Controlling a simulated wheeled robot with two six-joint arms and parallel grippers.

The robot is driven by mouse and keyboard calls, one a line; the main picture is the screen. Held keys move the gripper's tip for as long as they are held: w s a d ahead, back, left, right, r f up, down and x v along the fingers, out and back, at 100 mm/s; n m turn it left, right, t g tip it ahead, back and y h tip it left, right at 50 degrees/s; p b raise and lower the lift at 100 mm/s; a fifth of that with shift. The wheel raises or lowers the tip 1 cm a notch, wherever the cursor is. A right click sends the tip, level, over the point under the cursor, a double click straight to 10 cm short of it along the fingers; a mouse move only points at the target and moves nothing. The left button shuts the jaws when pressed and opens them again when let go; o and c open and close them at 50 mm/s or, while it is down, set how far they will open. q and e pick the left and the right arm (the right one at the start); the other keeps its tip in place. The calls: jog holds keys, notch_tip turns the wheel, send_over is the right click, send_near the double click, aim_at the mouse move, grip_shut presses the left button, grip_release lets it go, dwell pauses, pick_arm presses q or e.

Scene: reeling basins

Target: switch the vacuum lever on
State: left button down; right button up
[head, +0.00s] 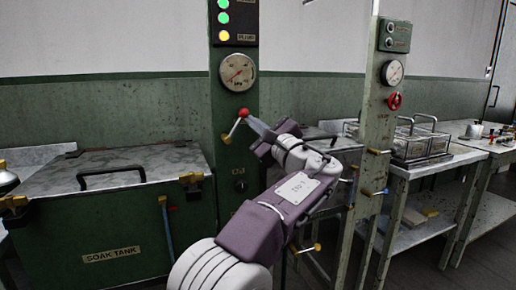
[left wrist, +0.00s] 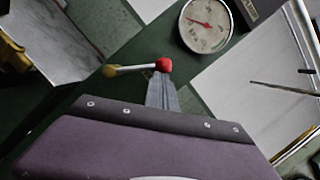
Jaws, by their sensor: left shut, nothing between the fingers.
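The vacuum lever has a red ball knob (head: 244,112) on a short pale rod. The rod slants up and right from a brass pivot (head: 226,138) on the green post (head: 224,98), below a round gauge. My left gripper (head: 252,120) is shut and empty, its fingertips right at the red knob. The left wrist view shows the red knob (left wrist: 163,65) just beyond the tips of the shut fingers (left wrist: 161,84), with the brass pivot (left wrist: 110,71) to the left. I cannot tell whether the tips touch the knob. My right gripper is not in view.
A green soak tank (head: 110,222) with a handled grey lid stands at left. A second post (head: 372,140) with a gauge and red valve wheel (head: 394,101) stands right of my arm. A wire basket (head: 420,145) sits on a bench behind it. Indicator lamps (head: 223,18) top the green post.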

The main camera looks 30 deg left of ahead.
aim_at(240, 115)
pick_arm(q)
jog(key=r+n, duration=0.1)
jog(key=n, duration=0.1)
jog(key=s+a+r+n+g+p, duration=0.1)
jog(key=n, duration=0.1)
jog(key=shift+s+a+g, duration=0.1)
jog(key=shift+s+g, duration=0.05)
jog(key=shift+g, duration=0.15)
jog(key=shift+s+a+r+n+g+p, duration=0.15)
jog(key=shift+s+a+n+g+p, duration=0.15)
jog(key=shift+n, duration=0.6)
jog(key=shift+s+a+r+n+g+p, duration=0.1)
jog(key=shift+s+a+r+n+g, duration=0.2)
jog(key=shift+n, duration=0.6)
jog(key=shift+s+f, duration=0.15)
